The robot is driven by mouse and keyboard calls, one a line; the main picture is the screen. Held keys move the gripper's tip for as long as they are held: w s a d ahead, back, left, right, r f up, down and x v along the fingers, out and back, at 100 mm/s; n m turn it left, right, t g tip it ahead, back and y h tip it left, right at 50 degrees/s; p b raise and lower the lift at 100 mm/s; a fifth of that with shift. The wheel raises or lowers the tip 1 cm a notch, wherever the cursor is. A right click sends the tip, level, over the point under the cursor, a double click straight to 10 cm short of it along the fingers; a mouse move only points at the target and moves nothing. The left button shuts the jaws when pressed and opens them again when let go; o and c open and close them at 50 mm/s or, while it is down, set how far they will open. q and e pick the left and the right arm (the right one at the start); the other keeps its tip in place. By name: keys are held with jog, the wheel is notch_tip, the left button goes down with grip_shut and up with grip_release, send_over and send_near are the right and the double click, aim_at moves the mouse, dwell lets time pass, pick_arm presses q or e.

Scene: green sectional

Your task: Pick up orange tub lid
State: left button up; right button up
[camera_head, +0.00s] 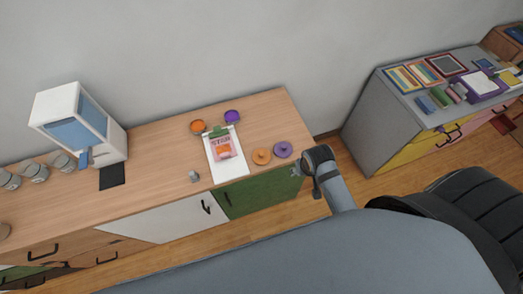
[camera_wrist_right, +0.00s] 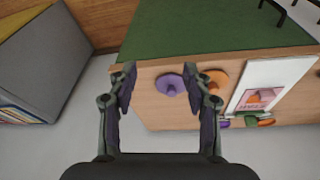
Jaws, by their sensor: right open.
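The orange tub lid (camera_head: 262,156), a flat disc with a small knob, lies on the wooden counter near its front edge. A similar purple lid (camera_head: 283,149) lies just right of it. My right gripper (camera_head: 300,170) is at the counter's front right edge, right of both lids. In the right wrist view the gripper (camera_wrist_right: 160,76) is open and empty. The purple lid (camera_wrist_right: 167,85) shows between its fingers, farther off. The orange lid (camera_wrist_right: 217,79) shows beside the right-hand finger, which partly hides it. My left gripper is not in view.
An orange tub (camera_head: 197,127) and a purple tub (camera_head: 232,116) stand behind a clipboard (camera_head: 232,169), left of the lids. A small grey object (camera_head: 194,176) and a white-blue machine (camera_head: 82,122) are farther left. A grey cabinet (camera_head: 375,125) stands right, across a gap.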

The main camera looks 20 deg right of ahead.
notch_tip(320, 180, up, 4)
jog(key=w+m+p, duration=0.1)
jog(key=w+m, duration=0.2)
jog(key=m+g+y, duration=0.1)
jog(key=m+g, duration=0.2)
jog(key=m, duration=1)
send_over(261, 153)
notch_tip(261, 153, down, 2)
jog(key=f, duration=0.5)
jog(key=shift+s+d+f, duration=0.15)
jog(key=shift+s+d, duration=0.1)
jog(key=shift+s, duration=0.05)
jog(key=shift+w+f+b, duration=0.1)
jog(key=shift+f+b, duration=0.15)
jog(key=shift+b, duration=0.05)
jog(key=f+b, duration=0.2)
jog(key=b, duration=0.1)
jog(key=f+b, duration=0.3)
jog(key=shift+w+a+f+b, duration=0.15)
jog(key=shift+w+f+b, duration=0.1)
jog(key=shift+b, duration=0.1)
jog(key=shift+s+r, duration=0.1)
jog(key=shift+r, duration=0.1)
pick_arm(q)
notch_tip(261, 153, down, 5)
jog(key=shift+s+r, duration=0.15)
pick_arm(e)
jog(key=c, duration=0.9)
